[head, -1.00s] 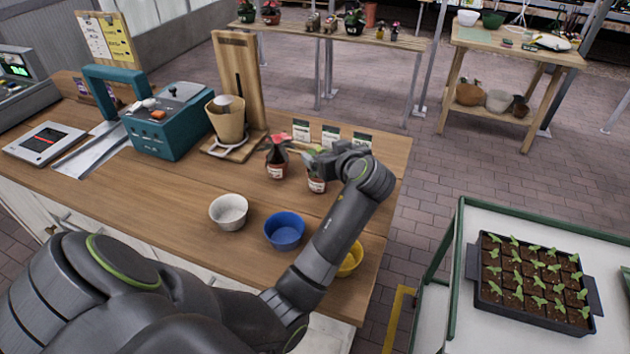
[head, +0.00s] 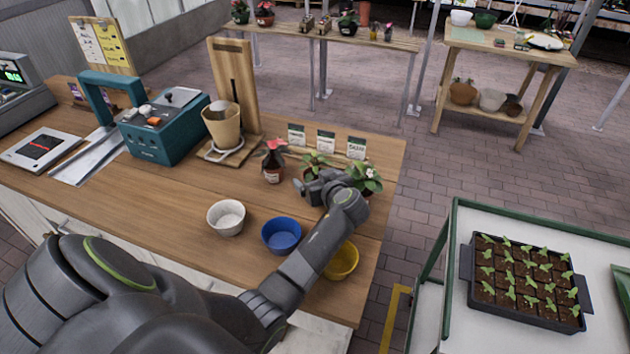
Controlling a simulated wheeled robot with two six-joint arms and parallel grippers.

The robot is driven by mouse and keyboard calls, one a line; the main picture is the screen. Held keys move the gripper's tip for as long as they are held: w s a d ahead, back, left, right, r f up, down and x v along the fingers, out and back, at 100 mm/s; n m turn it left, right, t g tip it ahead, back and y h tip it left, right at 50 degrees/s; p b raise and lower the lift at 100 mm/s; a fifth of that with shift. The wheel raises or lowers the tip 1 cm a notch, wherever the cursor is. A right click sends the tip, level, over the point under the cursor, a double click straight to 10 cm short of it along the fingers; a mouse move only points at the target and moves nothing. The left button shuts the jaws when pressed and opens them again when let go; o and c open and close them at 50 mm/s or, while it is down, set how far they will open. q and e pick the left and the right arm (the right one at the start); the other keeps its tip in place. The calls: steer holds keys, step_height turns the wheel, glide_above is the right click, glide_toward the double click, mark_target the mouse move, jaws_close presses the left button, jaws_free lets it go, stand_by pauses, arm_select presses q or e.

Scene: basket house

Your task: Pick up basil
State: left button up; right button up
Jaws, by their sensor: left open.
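A leafy green potted plant (head: 314,160), which looks like the basil, stands on the wooden counter in front of the small cards. Its lower part and pot are hidden behind my left gripper. My left gripper (head: 309,187) is open, low over the counter and right at this plant. I cannot tell whether its fingers are around the pot or only in front of it. A red-leaved plant (head: 272,163) in a dark labelled pot stands to the left. A white-flowered plant (head: 369,180) stands to the right, close beside my wrist. My right gripper does not show.
White (head: 226,217), blue (head: 281,236) and yellow (head: 342,261) bowls stand near the counter's front, the yellow one beside my left forearm. Several cards (head: 326,142) stand behind the plants. A teal machine (head: 163,130) is at the left. The middle left counter is clear.

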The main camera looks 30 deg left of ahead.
mark_target(313, 175)
arm_select(q)
steer(key=shift+x, duration=1.8)
steer(key=shift+s, duration=0.1)
steer(key=shift+r, duration=0.1)
steer(key=c, duration=1.1)
